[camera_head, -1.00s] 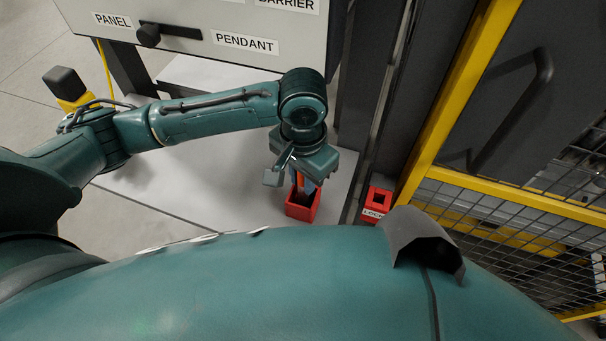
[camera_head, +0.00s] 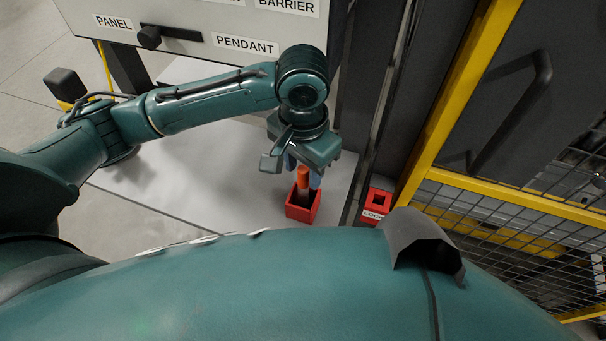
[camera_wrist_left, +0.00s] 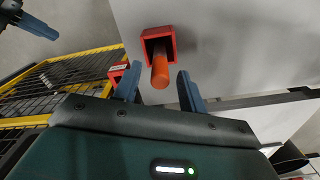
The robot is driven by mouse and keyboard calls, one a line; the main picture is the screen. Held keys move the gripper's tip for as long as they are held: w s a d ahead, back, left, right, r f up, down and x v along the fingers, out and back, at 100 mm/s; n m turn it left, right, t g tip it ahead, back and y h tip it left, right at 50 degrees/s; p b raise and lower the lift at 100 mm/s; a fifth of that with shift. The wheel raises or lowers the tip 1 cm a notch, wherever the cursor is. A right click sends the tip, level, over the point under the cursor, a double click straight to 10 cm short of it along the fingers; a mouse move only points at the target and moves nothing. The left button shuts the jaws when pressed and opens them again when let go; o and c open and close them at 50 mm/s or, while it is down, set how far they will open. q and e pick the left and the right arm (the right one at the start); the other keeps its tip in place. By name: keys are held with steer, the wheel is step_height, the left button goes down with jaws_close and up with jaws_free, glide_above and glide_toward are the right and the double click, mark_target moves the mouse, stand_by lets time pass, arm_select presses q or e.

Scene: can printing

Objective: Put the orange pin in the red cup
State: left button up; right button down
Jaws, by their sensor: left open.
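The orange pin (camera_head: 303,181) stands in the red cup (camera_head: 303,212), its upper part sticking out above the rim. In the left wrist view the pin (camera_wrist_left: 160,70) also reaches out of the cup (camera_wrist_left: 158,38). My left gripper (camera_head: 303,176) is above the cup with its blue fingers around the pin's top end. In the left wrist view the left gripper (camera_wrist_left: 160,76) is open, with one finger on each side of the pin and gaps between. The pin's lower end is hidden inside the cup. A blue finger of what looks like my right gripper (camera_wrist_left: 35,22) shows at that view's corner.
The cup stands on a light grey surface (camera_head: 230,180). A red block labelled LOCK (camera_head: 377,203) is right of it, near a yellow-framed mesh fence (camera_head: 500,195). A panel with labels (camera_head: 200,25) stands behind. The surface left of the cup is clear.

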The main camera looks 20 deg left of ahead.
arm_select(q)
step_height(320, 180, up, 8)
steer(key=shift+f+p, duration=0.1)
steer(key=shift+p, duration=0.2)
steer(key=shift+r, duration=0.3)
arm_select(e)
steer(key=shift+s+d+f, duration=0.15)
steer(key=shift+s, duration=0.1)
steer(key=shift+w, duration=0.2)
